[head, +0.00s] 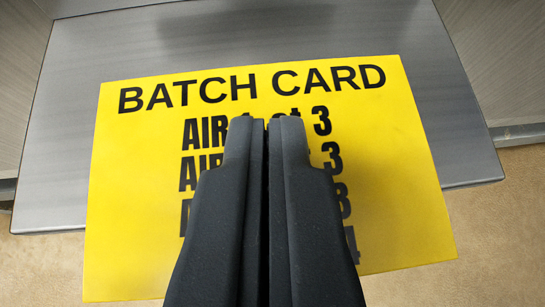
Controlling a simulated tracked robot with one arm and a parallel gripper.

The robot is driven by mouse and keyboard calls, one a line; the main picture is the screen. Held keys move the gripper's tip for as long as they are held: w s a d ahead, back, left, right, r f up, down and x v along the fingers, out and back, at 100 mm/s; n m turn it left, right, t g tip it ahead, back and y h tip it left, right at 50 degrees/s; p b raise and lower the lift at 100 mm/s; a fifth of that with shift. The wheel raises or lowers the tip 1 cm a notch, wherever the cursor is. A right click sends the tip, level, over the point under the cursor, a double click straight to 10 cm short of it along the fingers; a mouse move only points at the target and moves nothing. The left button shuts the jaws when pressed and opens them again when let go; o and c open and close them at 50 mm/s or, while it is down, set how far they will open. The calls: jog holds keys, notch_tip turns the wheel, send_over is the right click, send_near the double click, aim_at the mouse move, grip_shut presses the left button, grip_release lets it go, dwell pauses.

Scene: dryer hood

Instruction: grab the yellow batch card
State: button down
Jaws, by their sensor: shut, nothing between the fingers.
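The yellow batch card (400,180) lies face up and slightly turned, with "BATCH CARD" in black across its top and several lines of bold text below. Its lower part extends past the near edge of a grey metal surface. My gripper (265,120) is in front of the middle of the card in the head view, its dark fingers together and nothing between them. The fingers hide part of the printed lines. I cannot tell whether the fingertips touch the card.
The grey metal surface (120,50) is bare above and beside the card. Light panels (500,50) stand on both sides. A tan floor (500,240) shows below the near edge. A dark shadow or reflection falls on the metal at the top.

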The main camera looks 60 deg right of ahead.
jog(key=shift+s+a+f, duration=0.2)
jog(key=shift+a+f, duration=0.25)
jog(key=shift+f, duration=0.25)
jog(key=shift+d+r+p, duration=0.1)
jog(key=shift+r+p, duration=0.8)
jog(key=shift+p, duration=0.4)
